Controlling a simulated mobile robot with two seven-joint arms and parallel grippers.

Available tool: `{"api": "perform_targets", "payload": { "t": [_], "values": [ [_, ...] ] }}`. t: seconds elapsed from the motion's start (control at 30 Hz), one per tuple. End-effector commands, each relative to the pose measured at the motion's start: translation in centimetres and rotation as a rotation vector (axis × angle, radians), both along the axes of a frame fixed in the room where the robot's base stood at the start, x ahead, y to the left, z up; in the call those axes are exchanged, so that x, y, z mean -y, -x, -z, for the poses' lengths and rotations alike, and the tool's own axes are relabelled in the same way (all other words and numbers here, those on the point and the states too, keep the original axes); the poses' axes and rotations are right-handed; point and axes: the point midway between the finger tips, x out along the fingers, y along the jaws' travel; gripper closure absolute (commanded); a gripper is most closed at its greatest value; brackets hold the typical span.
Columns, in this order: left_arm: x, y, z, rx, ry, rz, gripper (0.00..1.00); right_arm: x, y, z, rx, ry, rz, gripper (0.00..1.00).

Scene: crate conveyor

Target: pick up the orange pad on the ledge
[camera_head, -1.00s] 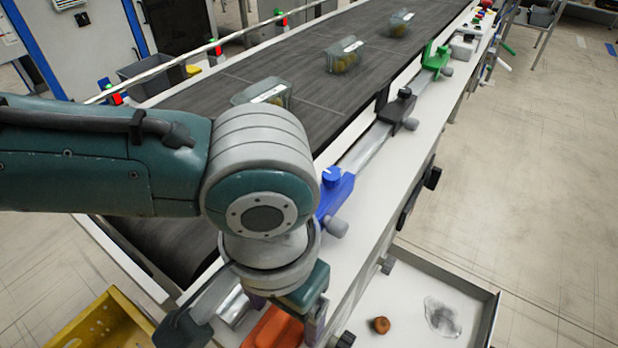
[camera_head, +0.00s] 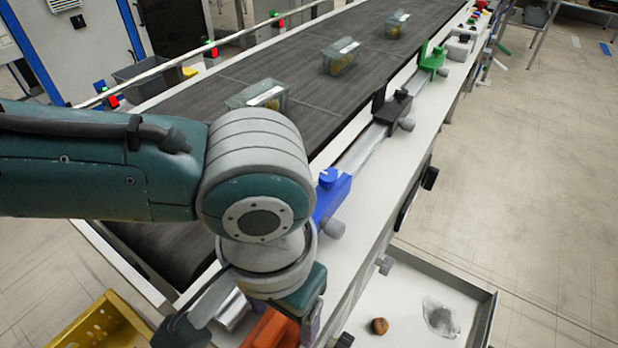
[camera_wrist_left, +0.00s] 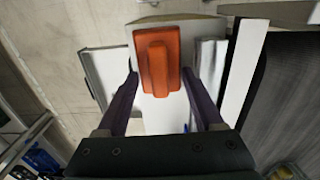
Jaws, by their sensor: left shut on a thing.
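The orange pad (camera_head: 268,331) shows at the bottom of the head view, partly hidden by my left wrist and cut by the frame edge. In the left wrist view the pad (camera_wrist_left: 157,58) is a flat orange block with a raised rib along its middle. My left gripper (camera_wrist_left: 159,80) is shut on the pad, with one dark finger at each side. In the head view my left gripper (camera_head: 262,322) points down at the near end of the white ledge (camera_head: 380,210). My right gripper is in neither view.
A dark conveyor belt (camera_head: 310,95) carries several clear boxes, the closest one (camera_head: 258,95) behind my wrist. Blue (camera_head: 330,195), black and green clamps line the ledge rail. A white tray (camera_head: 440,262) holding a brown round item (camera_head: 379,326) lies right. A yellow crate (camera_head: 100,325) stands left.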

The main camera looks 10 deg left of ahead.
Motion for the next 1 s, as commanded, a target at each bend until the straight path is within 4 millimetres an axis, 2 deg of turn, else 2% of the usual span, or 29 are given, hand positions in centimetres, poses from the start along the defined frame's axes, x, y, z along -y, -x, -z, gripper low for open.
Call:
{"api": "perform_targets", "payload": {
  "t": [0.17,0.27,0.37,0.7,0.9,1.0],
  "values": [
    [0.0,0.0,-0.8,0.000,0.001,0.001,0.85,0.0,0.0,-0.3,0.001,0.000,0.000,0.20],
    [0.1,-0.1,-2.1,0.001,0.003,0.001,0.85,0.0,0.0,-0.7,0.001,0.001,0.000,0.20],
    [0.1,-0.1,-4.1,0.002,0.004,0.001,0.85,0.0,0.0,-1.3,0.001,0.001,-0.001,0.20],
    [0.0,-0.1,-14.3,0.004,0.004,0.002,0.85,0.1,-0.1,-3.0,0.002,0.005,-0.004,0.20],
    [0.0,-0.1,-18.3,0.003,0.002,0.001,0.85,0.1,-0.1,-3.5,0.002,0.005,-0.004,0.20],
    [0.1,0.0,-19.4,0.002,0.002,0.001,0.85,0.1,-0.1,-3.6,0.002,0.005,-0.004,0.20]
  ]
}}
